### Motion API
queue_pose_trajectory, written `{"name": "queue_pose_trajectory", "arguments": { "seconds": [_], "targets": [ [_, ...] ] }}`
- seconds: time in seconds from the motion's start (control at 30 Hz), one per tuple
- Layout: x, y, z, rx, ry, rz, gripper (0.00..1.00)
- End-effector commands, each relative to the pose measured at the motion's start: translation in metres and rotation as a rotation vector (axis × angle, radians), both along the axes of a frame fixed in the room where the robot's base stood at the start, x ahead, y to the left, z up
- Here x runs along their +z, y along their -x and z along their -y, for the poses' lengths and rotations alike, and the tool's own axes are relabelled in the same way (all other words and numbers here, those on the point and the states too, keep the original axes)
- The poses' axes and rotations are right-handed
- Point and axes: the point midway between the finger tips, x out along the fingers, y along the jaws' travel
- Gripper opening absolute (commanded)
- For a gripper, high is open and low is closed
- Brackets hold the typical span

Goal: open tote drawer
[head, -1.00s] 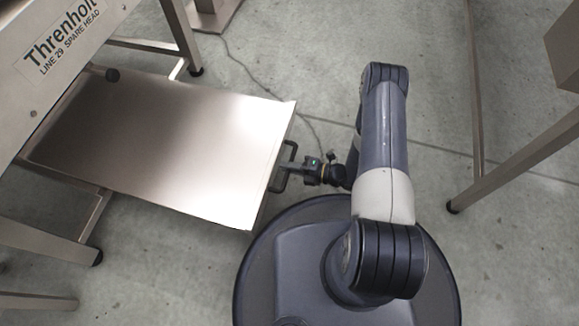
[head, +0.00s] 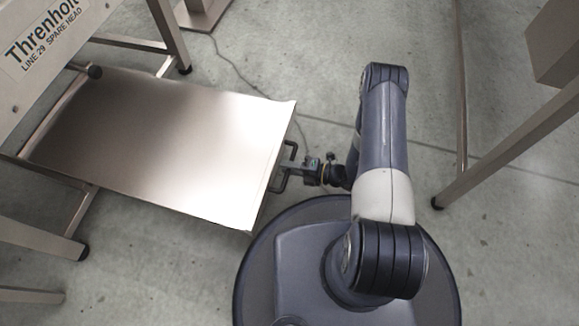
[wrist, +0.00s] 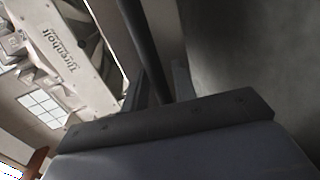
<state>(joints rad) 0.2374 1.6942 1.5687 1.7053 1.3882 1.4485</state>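The tote drawer (head: 170,145) is a wide, flat, shiny metal slab in the head view. It sticks well out from under the machine frame towards me. Its dark bar handle (head: 291,151) is on the right end. My gripper (head: 288,170) is at the handle, with the arm reaching in from the right. In the wrist view the dark handle bar (wrist: 140,45) runs between the two fingers of my gripper (wrist: 165,88), which look closed around it. The fingertips are small and dark, and the exact contact is hard to see.
The machine frame (head: 22,88), labelled Threnholt Line 29 Spare Head, stands at upper left on metal legs. Another metal stand (head: 505,150) is at right. A thin cable (head: 235,75) lies on the open concrete floor.

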Motion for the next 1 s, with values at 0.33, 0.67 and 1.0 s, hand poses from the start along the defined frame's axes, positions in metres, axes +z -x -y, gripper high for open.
{"name": "queue_pose_trajectory", "arguments": {
  "seconds": [0.33,0.67,1.0],
  "targets": [
    [0.001,0.0,0.001,0.0,-0.001,0.0,0.32],
    [0.011,0.012,0.038,-0.007,0.0,0.0,0.32],
    [0.02,0.03,0.084,-0.003,-0.001,0.001,0.32]
  ]
}}
